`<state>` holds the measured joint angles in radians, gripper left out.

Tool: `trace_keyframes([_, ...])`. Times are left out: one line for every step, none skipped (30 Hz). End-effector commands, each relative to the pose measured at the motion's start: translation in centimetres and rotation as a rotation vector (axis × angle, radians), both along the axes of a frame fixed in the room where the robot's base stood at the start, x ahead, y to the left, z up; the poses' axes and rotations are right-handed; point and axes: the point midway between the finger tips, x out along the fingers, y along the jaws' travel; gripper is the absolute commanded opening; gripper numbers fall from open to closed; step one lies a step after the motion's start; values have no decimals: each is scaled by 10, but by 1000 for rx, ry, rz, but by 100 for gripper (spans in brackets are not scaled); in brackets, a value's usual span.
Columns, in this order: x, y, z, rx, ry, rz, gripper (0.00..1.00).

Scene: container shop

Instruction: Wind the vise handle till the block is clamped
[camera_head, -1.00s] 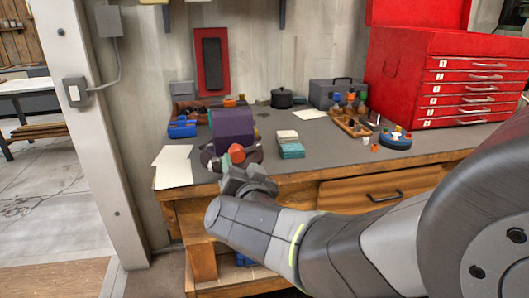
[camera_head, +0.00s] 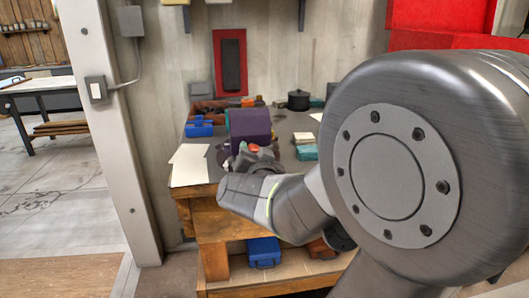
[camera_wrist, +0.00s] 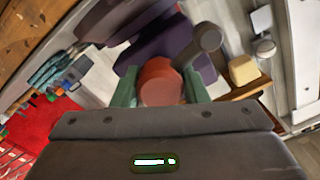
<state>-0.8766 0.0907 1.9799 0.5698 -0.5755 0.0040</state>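The vise (camera_head: 250,125) is the purple body on the bench's left part; its purple side also shows in the wrist view (camera_wrist: 165,38). A grey bar with a rounded end (camera_wrist: 207,38) stands out in front of it. A red-orange knob (camera_wrist: 160,82), probably the handle's grip, also shows in the head view (camera_head: 254,149). My gripper (camera_wrist: 160,88) has its green fingers on both sides of this knob and looks shut on it. In the head view my gripper (camera_head: 252,160) is just in front of the vise. I cannot make out the block or its contact with the jaws.
White sheets (camera_head: 190,165) and a blue object (camera_head: 199,127) lie left of the vise on the bench (camera_head: 205,191). A teal-and-white stack (camera_head: 305,147) and a dark pot (camera_head: 298,99) are to its right. A blue box (camera_head: 263,252) is below. My arm covers the right side.

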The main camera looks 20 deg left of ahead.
Motion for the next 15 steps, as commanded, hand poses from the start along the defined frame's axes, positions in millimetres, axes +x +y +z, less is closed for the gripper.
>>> trace_keyframes([0,0,0,0,0,0,30])
trace_keyframes([0,0,0,0,0,0,24])
trace_keyframes([0,0,0,0,0,0,16])
trace_keyframes([0,0,0,0,0,0,15])
trace_keyframes([0,0,0,0,0,0,15])
trace_keyframes([0,0,0,0,0,0,15])
trace_keyframes([0,0,0,2,1,0,15])
trace_keyframes([0,0,0,3,2,0,15])
trace_keyframes([0,0,-1,6,4,0,15])
trace_keyframes([0,0,-1,11,6,0,15])
trace_keyframes([0,0,-1,15,9,0,15])
trace_keyframes([0,0,-1,23,14,0,15])
trace_keyframes([0,0,-2,31,18,0,15])
trace_keyframes([0,0,-2,41,24,0,15])
trace_keyframes([0,0,-2,55,33,0,15])
